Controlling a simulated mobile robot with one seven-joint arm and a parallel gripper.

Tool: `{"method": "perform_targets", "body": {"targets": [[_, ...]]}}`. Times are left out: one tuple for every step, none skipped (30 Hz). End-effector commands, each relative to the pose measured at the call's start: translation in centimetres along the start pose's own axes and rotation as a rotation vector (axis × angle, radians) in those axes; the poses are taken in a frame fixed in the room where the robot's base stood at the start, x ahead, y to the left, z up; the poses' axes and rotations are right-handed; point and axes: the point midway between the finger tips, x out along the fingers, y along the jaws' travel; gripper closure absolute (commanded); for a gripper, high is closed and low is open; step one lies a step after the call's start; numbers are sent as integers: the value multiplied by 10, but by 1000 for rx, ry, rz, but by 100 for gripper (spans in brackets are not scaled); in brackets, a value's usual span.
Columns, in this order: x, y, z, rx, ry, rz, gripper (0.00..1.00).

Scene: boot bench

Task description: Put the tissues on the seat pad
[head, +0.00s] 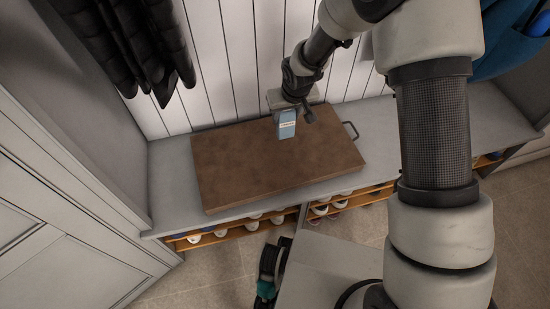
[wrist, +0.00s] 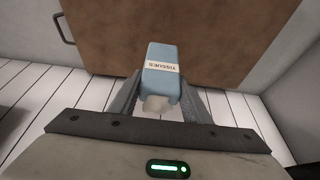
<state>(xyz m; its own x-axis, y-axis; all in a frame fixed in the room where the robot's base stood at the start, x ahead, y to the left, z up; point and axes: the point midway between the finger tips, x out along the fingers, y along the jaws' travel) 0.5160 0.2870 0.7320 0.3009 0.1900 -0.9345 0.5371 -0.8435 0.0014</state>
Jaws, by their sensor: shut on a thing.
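The tissues (head: 287,124) are a small light-blue pack with a white label. The pack also shows in the wrist view (wrist: 159,72), with the word "TISSUES" on its label and a whitish end between the fingers. My gripper (head: 287,108) is shut on the pack. It also shows in the wrist view (wrist: 158,100), with one grey finger on each side of the pack. The brown seat pad (head: 235,170) lies flat on the grey bench. In the head view the pack is over the pad's back part; I cannot tell whether it touches the pad.
A dark metal handle (head: 350,130) stands at the pad's right end. Shelves with several shoes (head: 255,222) are under the bench (head: 180,218). Dark clothing (head: 130,45) hangs at the upper left, blue cloth (head: 505,45) at the upper right. Most of the pad is bare.

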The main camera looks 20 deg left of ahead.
Motion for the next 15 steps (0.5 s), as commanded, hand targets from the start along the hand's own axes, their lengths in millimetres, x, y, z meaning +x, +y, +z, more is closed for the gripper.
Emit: {"method": "perform_targets", "body": {"targets": [[14, -10, 1, -16, -1, -7, 79], [17, -14, -1, -23, 0, -9, 79], [21, -18, -1, -31, 0, -12, 79], [24, -20, -1, -34, -1, -13, 79], [28, -22, 0, -37, -2, -14, 79], [35, -23, 2, -39, -3, -15, 79], [40, -24, 4, -40, -3, -16, 79], [45, -24, 6, -40, -3, -16, 79], [53, -24, 10, -40, -4, -16, 79], [58, -24, 11, -40, -4, -16, 79], [63, -24, 13, -40, -3, -16, 79], [69, -24, 16, -40, -3, -16, 79], [73, -24, 17, -40, -3, -16, 79], [76, -24, 18, -40, -3, -16, 79], [79, -23, 19, -39, -2, -16, 79]]}}
